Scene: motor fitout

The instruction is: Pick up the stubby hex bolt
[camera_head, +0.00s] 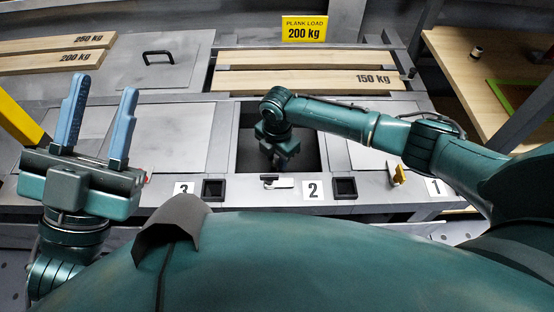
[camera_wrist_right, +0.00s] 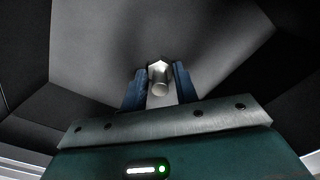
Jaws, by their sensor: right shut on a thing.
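The stubby hex bolt (camera_wrist_right: 159,76) is a short, silvery metal piece. In the right wrist view it sits between the two blue fingers of my right gripper (camera_wrist_right: 160,88), which is shut on it. In the head view, my right gripper (camera_head: 280,158) reaches down into the dark open bay (camera_head: 305,165) behind the number 2 label, and the bolt cannot be made out there. My left gripper (camera_head: 96,110) is at the left with its two blue fingers pointing up, wide apart and empty.
Grey covers flank the bay, with a number 3 label (camera_head: 184,188) at left and number 1 (camera_head: 436,187) at right. Wooden planks (camera_head: 305,80) lie behind it under a yellow sign (camera_head: 304,29). A wooden shelf (camera_head: 470,70) stands at right. The bay's walls surround my right gripper.

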